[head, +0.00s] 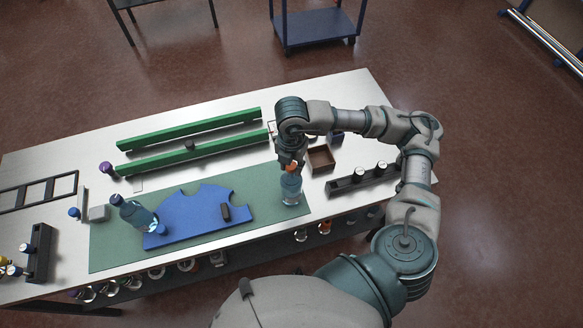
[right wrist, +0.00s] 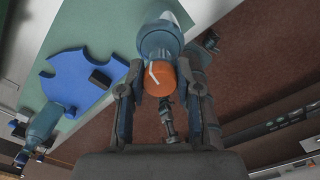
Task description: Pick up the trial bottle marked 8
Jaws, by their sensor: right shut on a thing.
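A clear blue bottle (head: 291,187) with an orange cap is upright at the right end of the green mat (head: 265,222). My right gripper (head: 291,166) comes down from above and is shut on this bottle at its cap. In the right wrist view the orange cap (right wrist: 161,77) sits between the fingers, with the bottle body (right wrist: 160,42) beyond it. A white mark shows on the cap, but I cannot read it as a number. I cannot tell whether the bottle's base touches the mat. Another blue bottle (head: 137,214) with a dark cap is at the left. My left gripper is not in view.
A blue cut-out board (head: 190,215) with a small black block (head: 225,212) lies on the mat. Green rails (head: 190,128) run behind it. A brown open box (head: 321,158) and a dark rack (head: 362,179) with white-capped items are at the right.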

